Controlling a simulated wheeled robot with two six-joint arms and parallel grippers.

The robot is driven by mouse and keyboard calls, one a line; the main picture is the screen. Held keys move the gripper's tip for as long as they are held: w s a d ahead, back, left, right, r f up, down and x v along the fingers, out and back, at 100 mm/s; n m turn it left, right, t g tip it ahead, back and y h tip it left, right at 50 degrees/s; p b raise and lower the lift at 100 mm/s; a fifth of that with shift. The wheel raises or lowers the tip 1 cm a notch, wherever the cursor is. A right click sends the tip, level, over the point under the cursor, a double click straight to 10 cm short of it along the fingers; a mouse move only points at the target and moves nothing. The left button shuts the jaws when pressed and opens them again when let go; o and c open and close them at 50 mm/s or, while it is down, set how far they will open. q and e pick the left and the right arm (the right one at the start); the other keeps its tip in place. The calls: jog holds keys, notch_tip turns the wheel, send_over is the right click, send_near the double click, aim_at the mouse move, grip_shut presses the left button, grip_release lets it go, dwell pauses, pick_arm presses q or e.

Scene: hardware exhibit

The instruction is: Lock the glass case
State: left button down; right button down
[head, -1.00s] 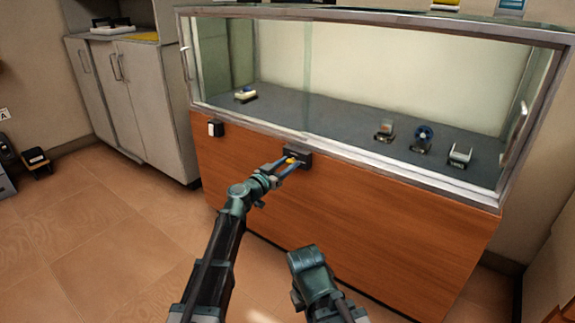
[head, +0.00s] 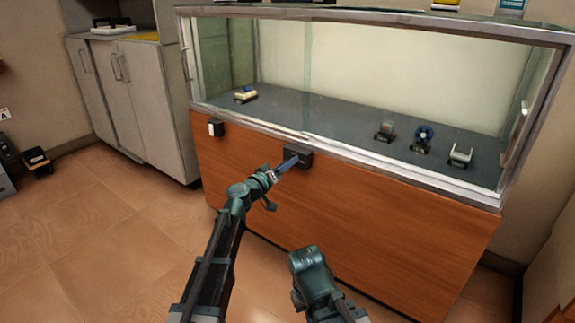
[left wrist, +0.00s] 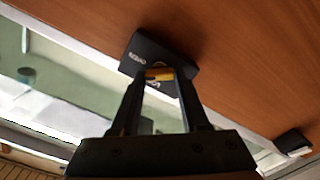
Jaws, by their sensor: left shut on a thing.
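The glass case (head: 370,95) has a glazed top with a metal frame on a brown wooden base. A small dark lock box (head: 298,155) is fixed to the base's front, below the frame. It also shows in the left wrist view (left wrist: 150,48), with a round light detail on its face. My left gripper (head: 291,161) is at the box face, its fingers shut on a small yellow key (left wrist: 159,74), whose tip is at or in the box; how deep I cannot tell. The key is hidden in the head view. My right gripper is out of view.
A small black-and-white fixture (head: 215,129) is on the base to the left. Several small exhibits, one with a blue wheel (head: 424,137), stand inside the case. A grey cabinet (head: 135,95) stands at left.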

pick_arm(q)
jog(key=n, duration=1)
jog(key=shift+a+f, duration=0.1)
jog(key=shift+f, duration=0.05)
jog(key=shift+n, duration=0.5)
jog(key=shift+c, duration=2)
grip_release()
jog(key=v, duration=1.3)
jog(key=shift+s+a, duration=0.3)
